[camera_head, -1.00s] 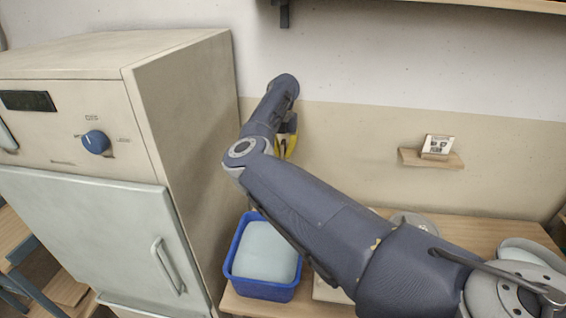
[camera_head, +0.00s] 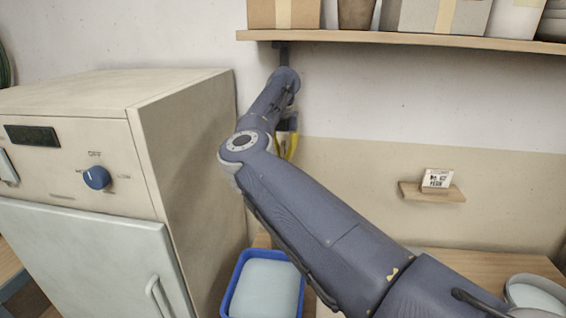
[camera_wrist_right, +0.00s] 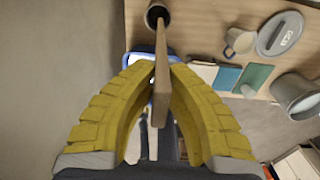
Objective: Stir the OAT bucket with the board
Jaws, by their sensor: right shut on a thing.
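My right gripper (camera_wrist_right: 160,75) has yellow fingers shut on a brown wooden board (camera_wrist_right: 161,85), seen along its length in the right wrist view. The board's far end overlaps a dark, round-mouthed container (camera_wrist_right: 157,13); I cannot tell whether it enters it. In the head view, the same gripper (camera_head: 287,148) is small and mostly hidden behind my wrist, in front of the wall. A grey bucket (camera_wrist_right: 299,94) stands at the right of the wrist view, and a grey bucket (camera_head: 535,294) shows at the head view's lower right. No readable OAT label shows. My left gripper is out of view.
A blue tub (camera_head: 231,296) with pale contents stands beside the cream kiln-like cabinet (camera_head: 190,150). A shelf (camera_head: 420,40) with boxes hangs above my arm. The wrist view shows a labelled grey lid (camera_wrist_right: 270,45), a mug (camera_wrist_right: 240,41) and coloured tiles (camera_wrist_right: 228,76) on the table.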

